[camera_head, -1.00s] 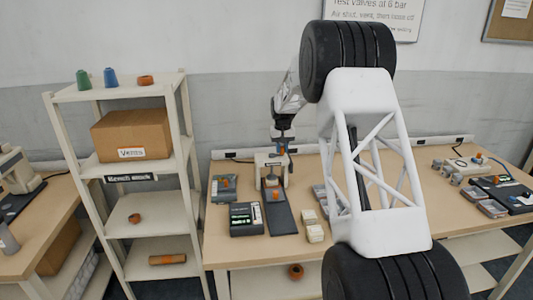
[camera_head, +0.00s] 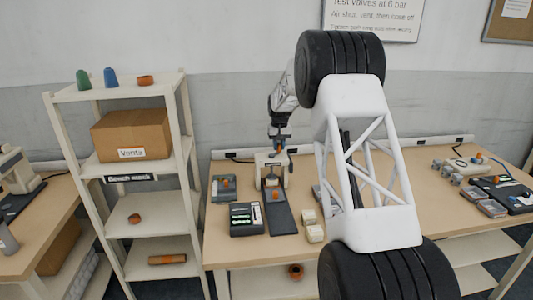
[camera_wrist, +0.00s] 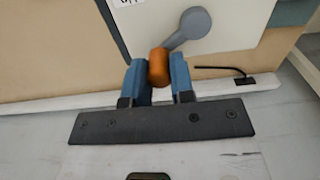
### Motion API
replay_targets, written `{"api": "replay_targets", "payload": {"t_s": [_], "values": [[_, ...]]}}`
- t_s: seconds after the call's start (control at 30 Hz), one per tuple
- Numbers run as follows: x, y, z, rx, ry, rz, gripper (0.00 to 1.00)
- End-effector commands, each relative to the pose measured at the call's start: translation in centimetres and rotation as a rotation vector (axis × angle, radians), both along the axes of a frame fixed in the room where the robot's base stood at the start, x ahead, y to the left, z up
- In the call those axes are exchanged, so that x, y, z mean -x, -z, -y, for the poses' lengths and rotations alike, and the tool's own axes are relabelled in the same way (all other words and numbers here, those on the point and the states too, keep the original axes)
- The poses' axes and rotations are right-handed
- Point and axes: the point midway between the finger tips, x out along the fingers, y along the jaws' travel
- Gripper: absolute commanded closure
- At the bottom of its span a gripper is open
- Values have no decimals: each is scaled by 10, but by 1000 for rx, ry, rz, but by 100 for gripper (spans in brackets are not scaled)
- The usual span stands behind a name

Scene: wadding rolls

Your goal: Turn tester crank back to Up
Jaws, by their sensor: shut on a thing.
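The tester (camera_head: 270,166) is a pale upright frame on a dark base on the bench. Its crank (camera_wrist: 188,28) is a grey arm with a round hub, on a pale panel in the wrist view. The crank's orange knob (camera_wrist: 158,68) sits between the two blue fingers of my gripper (camera_wrist: 158,82), which is shut on it. From the hub the arm slants down and left to the knob in that view. In the head view my gripper (camera_head: 278,146) is at the top of the tester, and the knob is too small to make out clearly.
A shelf rack (camera_head: 150,214) stands left of the bench. My arm hides the bench's middle right.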

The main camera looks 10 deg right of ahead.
Motion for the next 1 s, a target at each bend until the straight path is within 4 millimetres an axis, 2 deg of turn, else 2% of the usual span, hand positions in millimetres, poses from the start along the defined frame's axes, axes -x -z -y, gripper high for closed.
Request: {"api": "replay_targets", "payload": {"t_s": [0.27, 0.7, 1.0], "values": [[-2, -1, -1, 1, 0, 2, 90], [-17, 0, -20, 0, 0, 1, 90], [-17, 0, -20, 0, 1, 2, 90]]}}
